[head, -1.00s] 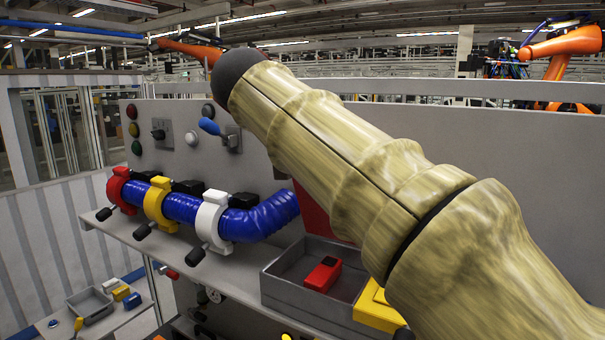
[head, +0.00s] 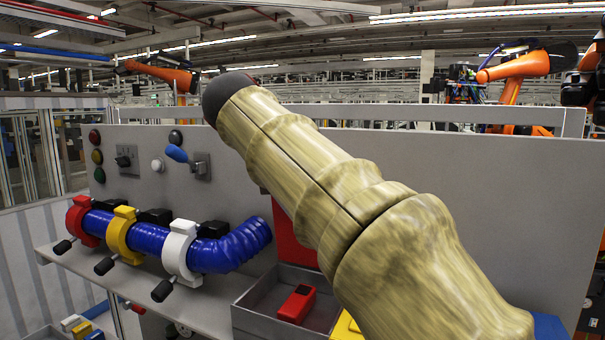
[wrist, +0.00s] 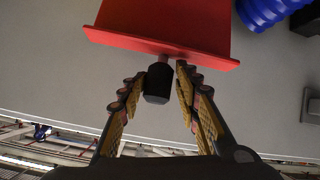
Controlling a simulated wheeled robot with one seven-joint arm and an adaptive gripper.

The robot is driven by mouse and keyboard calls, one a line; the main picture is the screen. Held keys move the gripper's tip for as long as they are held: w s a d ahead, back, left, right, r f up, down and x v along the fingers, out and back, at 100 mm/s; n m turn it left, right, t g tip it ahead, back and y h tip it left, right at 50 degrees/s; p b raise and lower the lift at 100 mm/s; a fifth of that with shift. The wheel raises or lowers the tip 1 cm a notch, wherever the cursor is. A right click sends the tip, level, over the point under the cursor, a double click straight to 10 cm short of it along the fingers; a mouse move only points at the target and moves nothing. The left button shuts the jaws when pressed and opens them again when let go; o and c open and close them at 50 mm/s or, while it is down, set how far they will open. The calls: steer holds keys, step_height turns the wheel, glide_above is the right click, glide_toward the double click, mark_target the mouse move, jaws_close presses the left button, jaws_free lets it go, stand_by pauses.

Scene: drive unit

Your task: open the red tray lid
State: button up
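The red lid (head: 291,236) stands raised behind the grey tray (head: 262,323) in the head view, partly hidden by my arm. In the wrist view the red lid (wrist: 165,28) fills the top middle, with a flanged edge. A black handle knob (wrist: 158,84) on a short red stem sticks out from that edge. My gripper (wrist: 160,82) has its fingers apart, one on each side of the knob. The right finger is very close to the stem; I cannot tell if it touches. A gap shows on the left. The gripper is hidden in the head view.
A red block (head: 297,304) lies in the tray, and a yellow part (head: 345,327) is beside it. A blue hose (head: 150,238) in red, yellow and white clamps runs along the shelf at left. A blue-handled lever (head: 177,154) and buttons are on the grey panel.

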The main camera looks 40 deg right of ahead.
steer(key=shift+o, duration=1.2)
steer(key=shift+d, duration=0.15)
steer(key=shift+a, duration=0.2)
steer(key=v, duration=1.2)
